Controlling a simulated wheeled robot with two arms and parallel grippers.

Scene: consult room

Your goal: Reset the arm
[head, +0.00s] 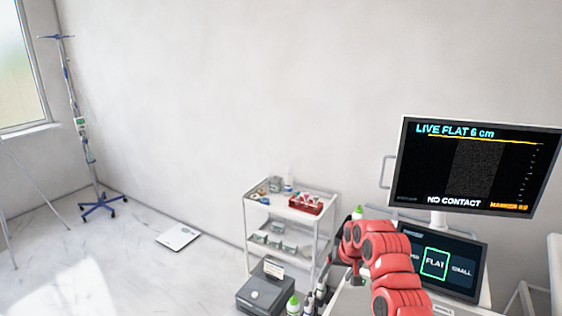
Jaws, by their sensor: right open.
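My red right arm rises from the bottom edge in front of the ultrasound machine and bends over to the left. Its dark right gripper (357,281) hangs low at the left end of the arm, over the machine's left side. It is open, and I see nothing held in it; the fingertips are small and partly hidden. My left arm and gripper are not in view. The upper monitor (475,165) reads "LIVE FLAT 6 cm" and "NO CONTACT". The lower touch panel (462,285) shows "FLAT" framed in green and "SMALL"; my arm covers its left part.
A white cart (332,225) with a red tray (306,204) stands left of my arm. A grey box (262,291) and several bottles (294,305) stand low before it. A scale (178,238) and a drip stand (82,130) are farther left. Floor between is clear.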

